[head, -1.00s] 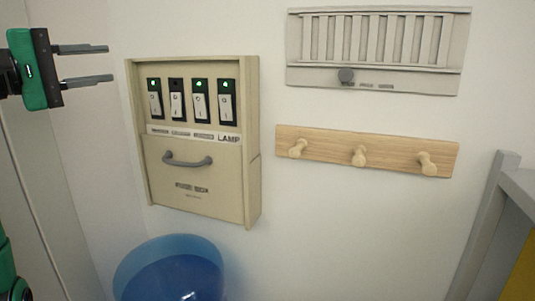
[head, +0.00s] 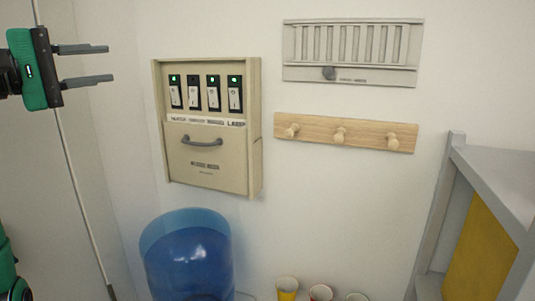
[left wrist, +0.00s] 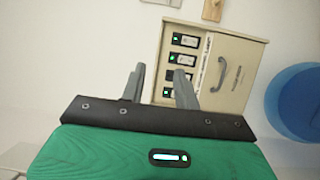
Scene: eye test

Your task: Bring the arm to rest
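My left gripper (head: 110,63) is at the upper left of the head view. Its two grey fingers are apart with nothing between them. In the left wrist view the open fingers (left wrist: 160,70) point toward the beige fuse box (left wrist: 228,85), with a visible gap between them. In the head view the fuse box (head: 207,165) hangs on the wall, to the right of the gripper and apart from it. My right gripper is not in view.
The fuse box has a row of switches (head: 206,95) with green lights, the second unlit. A peg rail (head: 345,133) and vent (head: 352,50) are on the wall. Several cups (head: 287,287) and a grey shelf unit (head: 495,165) are lower right.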

